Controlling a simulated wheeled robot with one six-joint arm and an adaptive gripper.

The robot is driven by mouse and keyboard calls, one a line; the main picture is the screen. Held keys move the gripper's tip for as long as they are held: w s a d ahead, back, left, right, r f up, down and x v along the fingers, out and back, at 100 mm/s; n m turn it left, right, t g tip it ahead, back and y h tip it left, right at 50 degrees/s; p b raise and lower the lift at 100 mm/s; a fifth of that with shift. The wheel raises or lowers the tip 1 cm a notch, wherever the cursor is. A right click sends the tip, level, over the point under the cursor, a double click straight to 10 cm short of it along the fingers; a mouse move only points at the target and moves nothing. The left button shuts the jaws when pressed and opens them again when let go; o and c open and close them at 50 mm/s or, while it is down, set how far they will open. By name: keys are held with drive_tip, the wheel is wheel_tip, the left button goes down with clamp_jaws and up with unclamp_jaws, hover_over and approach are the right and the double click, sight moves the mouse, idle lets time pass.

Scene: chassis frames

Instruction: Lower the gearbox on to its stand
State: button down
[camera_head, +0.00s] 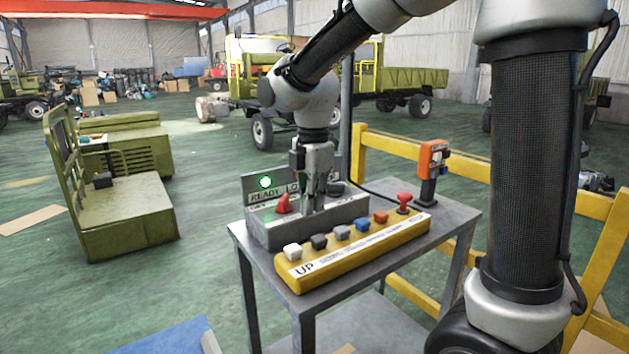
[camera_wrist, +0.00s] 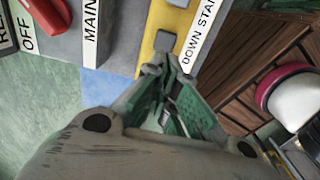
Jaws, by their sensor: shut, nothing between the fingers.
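My gripper (camera_head: 314,205) points down over the small table, its fingers shut and empty. In the wrist view the closed fingertips (camera_wrist: 153,72) are at the pendant's edge, near a grey button (camera_wrist: 164,41) and a "DOWN START" label. Contact cannot be told. I cannot identify the gearbox or its stand.
The control box shows a lit green lamp (camera_head: 265,182), a "READY" label and a red switch (camera_head: 283,204). An orange device (camera_head: 433,155) stands on the table's far right corner. Yellow railing (camera_head: 465,165) runs behind and right. A green seat unit (camera_head: 125,210) stands left, with open floor between.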

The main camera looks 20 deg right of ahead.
wheel_tip(320, 180, up, 6)
drive_tip(key=shift+f, duration=0.15)
idle(0.7)
drive_tip(key=s+d+f+m+t, duration=0.1)
drive_tip(key=s+d+m+t, duration=0.3)
drive_tip(key=s+d+m, duration=1.3)
drive_tip(key=s+m, duration=0.2)
drive_tip(key=m, duration=0.2)
drive_tip(key=shift+s+d+m, duration=0.2)
drive_tip(key=shift+d+m, duration=0.1)
drive_tip(key=shift+d, duration=0.05)
